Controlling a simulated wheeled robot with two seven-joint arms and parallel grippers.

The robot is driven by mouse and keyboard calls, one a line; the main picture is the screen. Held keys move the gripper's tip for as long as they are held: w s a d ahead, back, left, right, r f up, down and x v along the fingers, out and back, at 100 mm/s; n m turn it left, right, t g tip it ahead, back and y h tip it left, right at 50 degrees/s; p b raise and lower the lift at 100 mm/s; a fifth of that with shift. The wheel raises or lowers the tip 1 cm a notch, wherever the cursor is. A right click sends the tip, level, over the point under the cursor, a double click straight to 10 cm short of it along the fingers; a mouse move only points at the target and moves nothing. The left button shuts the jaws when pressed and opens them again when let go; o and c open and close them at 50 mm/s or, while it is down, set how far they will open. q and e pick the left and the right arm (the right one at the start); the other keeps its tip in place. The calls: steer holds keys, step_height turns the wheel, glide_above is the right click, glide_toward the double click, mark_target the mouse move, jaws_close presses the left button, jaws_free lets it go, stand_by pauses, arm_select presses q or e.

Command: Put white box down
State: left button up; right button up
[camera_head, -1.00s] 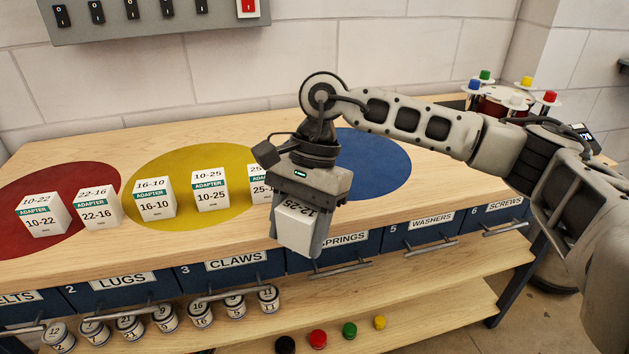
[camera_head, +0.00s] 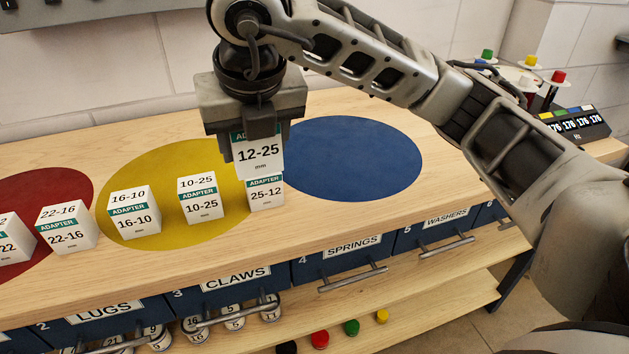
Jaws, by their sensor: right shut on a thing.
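My right gripper (camera_head: 257,135) is shut on a white box (camera_head: 259,159) with a green adapter band, marked 12-25. The box is upright, in front of or above a white box marked 25-12 (camera_head: 266,194) and partly covers it in the picture. Whether the two touch, I cannot tell. The blue disc (camera_head: 352,160) on the bench lies just to the right and is empty. My left gripper is not in view.
On the yellow disc (camera_head: 160,228) stand boxes 16-10 (camera_head: 134,222) and 10-25 (camera_head: 201,207). Box 22-16 (camera_head: 66,236) stands at the edge of the red disc (camera_head: 45,185). Labelled drawers (camera_head: 235,287) run below the bench's front edge.

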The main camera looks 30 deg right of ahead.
steer(key=w+d+f, duration=0.3)
steer(key=d+f, duration=0.1)
steer(key=d, duration=0.5)
glide_above(317, 181)
steer(key=s+a, duration=0.1)
steer(key=s, duration=0.1)
step_height(317, 181, down, 5)
steer(key=shift+w+a+r+p, duration=0.1)
steer(key=shift+w+r+p, duration=0.1)
steer(key=shift+p, duration=0.1)
steer(key=f, duration=0.1)
steer(key=d+f, duration=0.1)
steer(key=f, duration=0.1)
steer(key=shift+w+f, duration=0.1)
steer(key=shift+f, duration=0.55)
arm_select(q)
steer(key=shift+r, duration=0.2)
arm_select(e)
steer(key=shift+f, duration=0.15)
steer(key=o, duration=1)
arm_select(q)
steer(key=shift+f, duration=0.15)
arm_select(e)
steer(key=shift+o, duration=0.2)
